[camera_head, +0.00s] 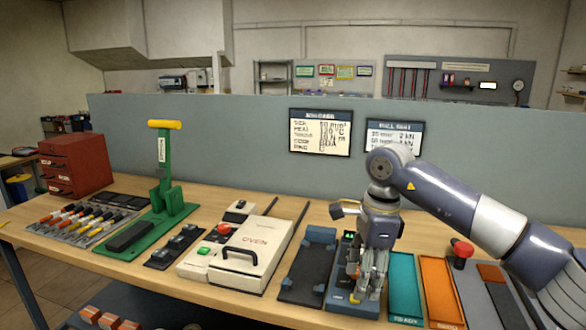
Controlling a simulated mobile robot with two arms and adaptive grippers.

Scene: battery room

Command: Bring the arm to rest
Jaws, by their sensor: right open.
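My right arm comes in from the right side of the head view. Its gripper (368,285) hangs pointing down over the workbench, in front of a blue-grey device (340,300) with a small lit display. The fingers look empty and apart, though they partly hide that device. I cannot tell whether the fingertips touch it. My left gripper does not show in this view.
Left of my gripper are a dark tray with blue blocks (307,270), a cream oven (243,258) and a green lever press (165,200). To the right are a teal tray (404,285), an orange tray (440,295) and a red button (462,250). A grey partition (220,140) stands behind.

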